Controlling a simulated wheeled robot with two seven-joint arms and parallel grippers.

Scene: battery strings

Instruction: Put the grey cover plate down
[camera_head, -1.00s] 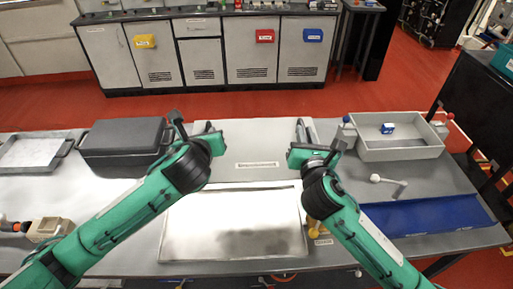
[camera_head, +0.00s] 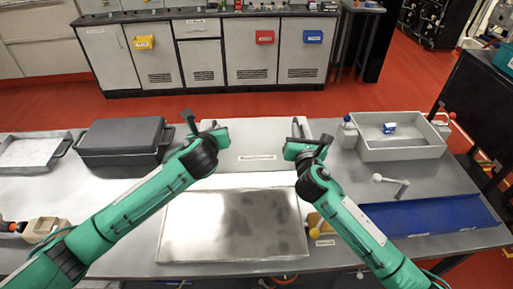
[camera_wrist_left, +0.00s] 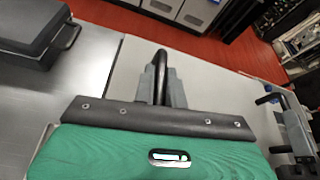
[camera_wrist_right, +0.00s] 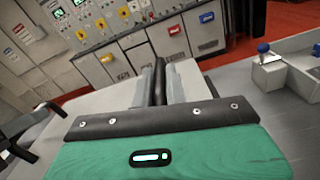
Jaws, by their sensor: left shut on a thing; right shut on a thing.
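The grey cover plate (camera_head: 257,168) is a wide, flat, pale sheet with a label, behind the shiny metal tray (camera_head: 234,240) in the head view. It has a dark bar handle at each end. My left gripper (camera_head: 212,132) is shut on the left handle, which shows between its fingers in the left wrist view (camera_wrist_left: 160,72). My right gripper (camera_head: 299,139) is shut on the right handle, seen in the right wrist view (camera_wrist_right: 160,80). The plate looks about level. I cannot tell whether its underside touches the table.
A dark lidded box (camera_head: 120,146) stands left of the plate. A grey bin (camera_head: 400,150) with a small blue item stands to the right, with a blue mat (camera_head: 430,215) in front of it. A yellow-handled tool (camera_head: 314,224) lies by the shiny tray's right edge.

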